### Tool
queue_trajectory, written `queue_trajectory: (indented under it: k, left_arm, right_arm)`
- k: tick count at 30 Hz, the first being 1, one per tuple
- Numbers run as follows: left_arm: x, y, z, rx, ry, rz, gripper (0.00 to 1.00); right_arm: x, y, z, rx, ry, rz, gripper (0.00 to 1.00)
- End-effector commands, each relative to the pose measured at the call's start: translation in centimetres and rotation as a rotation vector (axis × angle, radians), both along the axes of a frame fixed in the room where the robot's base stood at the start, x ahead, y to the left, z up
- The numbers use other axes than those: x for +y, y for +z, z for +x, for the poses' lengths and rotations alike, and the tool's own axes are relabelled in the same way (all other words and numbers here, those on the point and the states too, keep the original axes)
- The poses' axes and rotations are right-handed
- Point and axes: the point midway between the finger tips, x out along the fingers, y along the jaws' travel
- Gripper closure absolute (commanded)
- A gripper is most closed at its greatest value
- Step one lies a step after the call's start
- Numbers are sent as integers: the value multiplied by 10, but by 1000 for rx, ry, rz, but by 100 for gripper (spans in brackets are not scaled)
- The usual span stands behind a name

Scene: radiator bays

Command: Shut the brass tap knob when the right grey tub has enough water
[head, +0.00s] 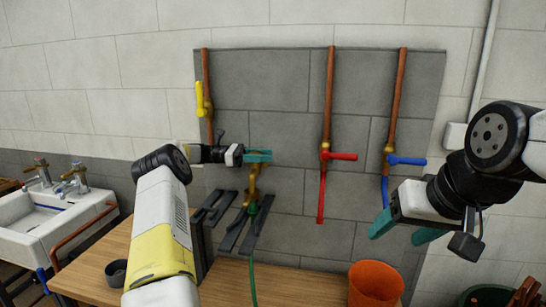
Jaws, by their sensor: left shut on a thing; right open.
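My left gripper (258,156) is shut at the top of the brass tap (253,186) on the grey wall panel. Its teal fingers cover the tap knob, so the knob itself is mostly hidden. A green hose (252,282) runs down from the tap, past the front of the table. My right gripper (404,232) is open and empty, in front of the panel at the right. One small dark grey tub (116,271) stands on the wooden table at the left, partly beside my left arm. I cannot tell the water level, nor see a second grey tub.
Copper pipes carry a yellow handle (200,98), a red handle (341,156) and a blue handle (406,160). Dark brackets (240,230) stick out below the tap. An orange bucket (375,284) stands at front right. A white sink (50,222) with brass taps is at left.

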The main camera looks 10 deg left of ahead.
Motion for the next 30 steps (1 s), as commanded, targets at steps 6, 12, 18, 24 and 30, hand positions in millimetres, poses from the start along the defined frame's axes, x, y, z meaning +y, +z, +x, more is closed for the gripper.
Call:
queue_trajectory:
  k: [6, 12, 18, 24, 30]
  left_arm:
    - [0, 1, 0, -2, 1, -1, 35]
    - [0, 1, 0, -1, 1, -1, 35]
    - [8, 0, 0, -3, 2, -1, 35]
    - [42, -1, -3, -3, 4, -1, 35]
    - [68, 0, -6, -3, 2, -2, 35]
  right_arm:
    - [0, 0, 0, 0, 0, 0, 35]
    - [0, 0, 0, 0, 0, 0, 35]
    - [0, 0, 0, 0, 0, 0, 35]
    - [0, 0, 0, 0, 0, 0, 35]
    - [0, 0, 0, 0, 0, 0, 35]
